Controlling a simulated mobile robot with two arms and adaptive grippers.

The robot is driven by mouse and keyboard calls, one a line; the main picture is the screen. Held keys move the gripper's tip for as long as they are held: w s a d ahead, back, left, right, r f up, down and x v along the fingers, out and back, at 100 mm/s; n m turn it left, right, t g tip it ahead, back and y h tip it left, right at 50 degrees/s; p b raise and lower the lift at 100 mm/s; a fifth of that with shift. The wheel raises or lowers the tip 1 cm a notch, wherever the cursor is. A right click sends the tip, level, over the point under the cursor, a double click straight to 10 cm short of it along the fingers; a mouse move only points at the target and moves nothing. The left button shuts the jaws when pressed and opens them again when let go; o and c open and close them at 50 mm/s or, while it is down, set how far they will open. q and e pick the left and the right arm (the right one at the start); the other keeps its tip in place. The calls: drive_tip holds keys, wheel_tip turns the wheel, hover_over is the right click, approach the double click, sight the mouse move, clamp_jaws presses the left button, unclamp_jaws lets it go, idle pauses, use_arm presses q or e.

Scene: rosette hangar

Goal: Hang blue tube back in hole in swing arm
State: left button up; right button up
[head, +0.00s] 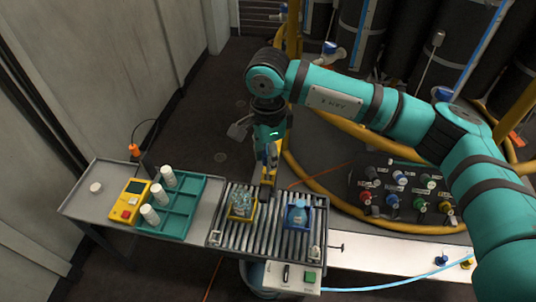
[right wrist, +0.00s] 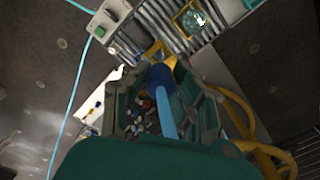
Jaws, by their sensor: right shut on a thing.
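My right gripper (head: 269,160) reaches down at the far edge of the roller conveyor, on the teal arm that comes in from the right. In the right wrist view its jaws (right wrist: 163,85) are shut on the blue tube (right wrist: 168,122), which has a dark blue collar (right wrist: 160,77). A yellow part (right wrist: 154,51) shows just beyond the collar; a yellow piece (head: 269,177) also shows below the gripper in the head view. I cannot tell whether it is the swing arm or whether the tube touches it. No hole is clearly visible. My left gripper is out of view.
The roller conveyor (head: 229,232) carries a yellow bin (head: 234,218) of clear bottles and a blue bin (head: 288,225). A teal rack (head: 188,222) with white cups and a yellow device (head: 125,214) stand left. A knob panel (head: 383,207) and yellow hoses (head: 325,196) lie right.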

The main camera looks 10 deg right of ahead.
drive_tip(key=shift+f, duration=0.15)
drive_tip(key=shift+f+b, duration=2.25)
drive_tip(key=shift+b, duration=0.15)
drive_tip(key=shift+f+b, duration=0.25)
drive_tip(key=shift+b, duration=0.15)
drive_tip(key=o, duration=1)
drive_tip(key=shift+o, duration=0.2)
drive_tip(key=o, duration=0.5)
drive_tip(key=shift+r, duration=0.1)
